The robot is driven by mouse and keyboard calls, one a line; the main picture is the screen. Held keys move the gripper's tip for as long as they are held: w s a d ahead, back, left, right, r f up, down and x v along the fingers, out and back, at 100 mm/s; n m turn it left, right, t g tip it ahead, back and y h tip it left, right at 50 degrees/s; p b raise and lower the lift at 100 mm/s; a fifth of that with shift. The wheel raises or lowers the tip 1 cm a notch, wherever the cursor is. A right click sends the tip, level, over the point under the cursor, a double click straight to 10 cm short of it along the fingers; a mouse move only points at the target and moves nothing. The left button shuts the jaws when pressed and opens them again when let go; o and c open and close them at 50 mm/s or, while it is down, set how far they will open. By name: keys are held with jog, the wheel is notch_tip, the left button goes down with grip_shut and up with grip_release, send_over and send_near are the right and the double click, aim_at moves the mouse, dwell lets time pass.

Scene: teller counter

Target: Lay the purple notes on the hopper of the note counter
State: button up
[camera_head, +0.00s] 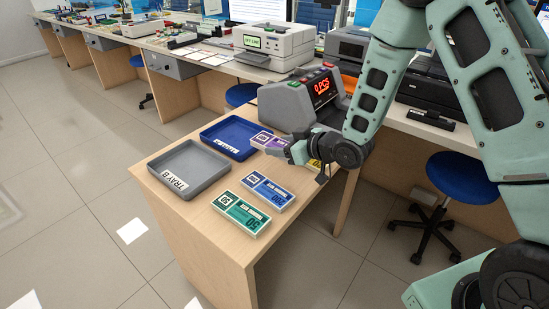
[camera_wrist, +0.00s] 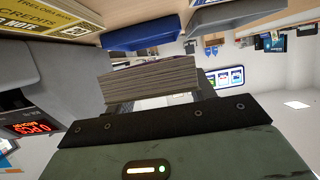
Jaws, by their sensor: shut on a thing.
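The purple notes (camera_head: 266,140) are a thick banded stack with a white label. My gripper (camera_head: 288,149) is shut on their near right end, beside the note counter. The wrist view shows the stack (camera_wrist: 152,82) edge-on between the fingers. The grey note counter (camera_head: 283,107) stands at the back right of the wooden desk, its red display reading 0 PCS. It also shows at the left of the wrist view (camera_wrist: 45,75). The counter's hopper cannot be made out clearly. From the head view I cannot tell whether the stack touches the desk.
Yellow notes (camera_head: 314,164) lie partly hidden under my gripper. Blue notes (camera_head: 268,189) and green notes (camera_head: 240,213) lie at the front. A blue stool (camera_head: 462,178) is at the right.

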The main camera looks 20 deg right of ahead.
aim_at(282, 172)
jog(key=shift+d+f, duration=0.1)
jog(key=shift+f, duration=3.45)
jog(key=shift+f, duration=0.2)
jog(key=o, duration=1)
